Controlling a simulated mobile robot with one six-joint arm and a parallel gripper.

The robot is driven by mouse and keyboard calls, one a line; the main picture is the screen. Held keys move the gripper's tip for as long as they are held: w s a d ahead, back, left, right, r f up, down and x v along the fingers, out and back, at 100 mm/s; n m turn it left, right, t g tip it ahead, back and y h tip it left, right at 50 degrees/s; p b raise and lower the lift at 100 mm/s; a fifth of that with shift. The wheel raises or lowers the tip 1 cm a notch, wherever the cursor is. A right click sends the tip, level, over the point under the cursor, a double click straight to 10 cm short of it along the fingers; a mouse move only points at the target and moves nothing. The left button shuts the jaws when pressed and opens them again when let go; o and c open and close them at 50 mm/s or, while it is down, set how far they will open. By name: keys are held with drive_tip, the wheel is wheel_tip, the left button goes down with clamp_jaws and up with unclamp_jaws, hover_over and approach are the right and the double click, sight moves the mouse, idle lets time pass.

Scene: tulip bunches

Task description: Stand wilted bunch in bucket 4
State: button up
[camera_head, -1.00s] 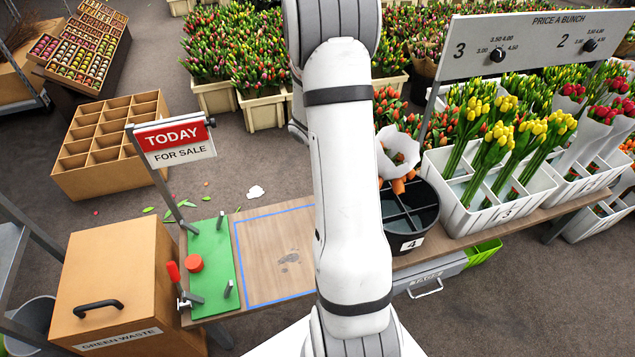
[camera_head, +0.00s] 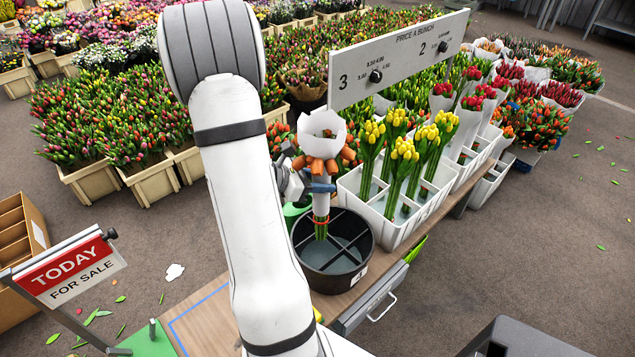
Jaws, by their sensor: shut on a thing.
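The wilted bunch (camera_head: 325,130) is upright, with a white paper wrap on top and drooping orange heads around it. Its green stems (camera_head: 321,230), tied with a red band, point down. My gripper (camera_head: 321,187) is shut on the bunch just below the drooping heads, and my arm comes in from the left. Bucket 4 (camera_head: 365,232) is round and dark, with dividers making several compartments. The stem ends show within its opening, toward the back; I cannot tell whether they are below the rim. The bucket's number label is only partly legible.
A white divided trough (camera_head: 405,228) with yellow tulips stands close right of the bucket. A price board (camera_head: 400,60) rises behind it. The TODAY FOR SALE sign (camera_head: 70,272) stands at lower left. My arm hides part of the wooden bench (camera_head: 205,325).

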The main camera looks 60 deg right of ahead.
sight(320, 236)
wheel_tip(320, 236, down, 21)
drive_tip(key=b, duration=1.7)
drive_tip(key=shift+f+b, duration=0.2)
drive_tip(key=shift+b, duration=0.2)
drive_tip(key=shift+f+b, duration=0.35)
drive_tip(key=shift+f, duration=0.05)
drive_tip(key=o, duration=1.9)
drive_tip(key=shift+a+r, duration=0.1)
drive_tip(key=p+v, duration=0.1)
drive_tip(key=v, duration=0.6)
drive_tip(key=shift+w+a+r+p, duration=0.15)
drive_tip(key=shift+w+a+p, duration=0.15)
drive_tip(key=shift+p, duration=0.1)
drive_tip(key=shift+d, duration=0.1)
